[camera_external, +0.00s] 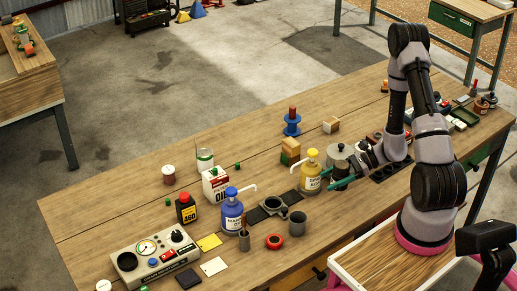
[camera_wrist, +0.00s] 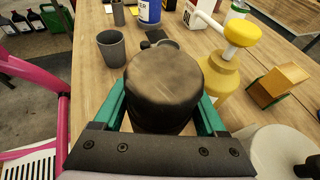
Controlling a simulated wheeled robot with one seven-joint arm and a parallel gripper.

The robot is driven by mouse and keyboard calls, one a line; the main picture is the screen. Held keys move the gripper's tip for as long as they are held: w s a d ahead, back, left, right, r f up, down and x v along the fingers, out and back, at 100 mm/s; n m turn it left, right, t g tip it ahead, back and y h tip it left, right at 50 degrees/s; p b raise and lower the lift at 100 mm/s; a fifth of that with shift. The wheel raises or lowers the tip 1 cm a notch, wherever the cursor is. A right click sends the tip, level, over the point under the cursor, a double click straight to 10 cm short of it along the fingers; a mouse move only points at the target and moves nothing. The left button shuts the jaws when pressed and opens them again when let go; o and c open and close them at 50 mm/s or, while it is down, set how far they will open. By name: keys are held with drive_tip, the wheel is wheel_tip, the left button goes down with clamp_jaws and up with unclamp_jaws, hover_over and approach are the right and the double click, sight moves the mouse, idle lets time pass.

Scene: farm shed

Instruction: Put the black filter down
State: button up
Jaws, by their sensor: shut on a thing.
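The black filter (camera_wrist: 165,85) is a dark cylinder with a scuffed, rounded end. In the wrist view it fills the space between the two teal fingers of my gripper (camera_wrist: 163,105), which are shut on it from both sides. In the external view my gripper (camera_external: 337,178) is low over the workbench, just right of the yellow pump bottle (camera_external: 310,172). The filter is mostly hidden there by the fingers and nearby things. I cannot tell whether its lower end touches the bench.
Close by stand a grey canister (camera_external: 338,155), wooden blocks (camera_external: 290,151), a grey cup (camera_external: 297,223) and a blue pump bottle (camera_external: 232,215). The bench's back left (camera_external: 115,200) is clear.

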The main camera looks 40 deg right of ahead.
sight(329, 202)
drive_tip(key=shift+f, duration=3.35)
drive_tip(key=shift+f, duration=0.15)
drive_tip(key=o, duration=1.3)
drive_tip(key=shift+o, duration=0.2)
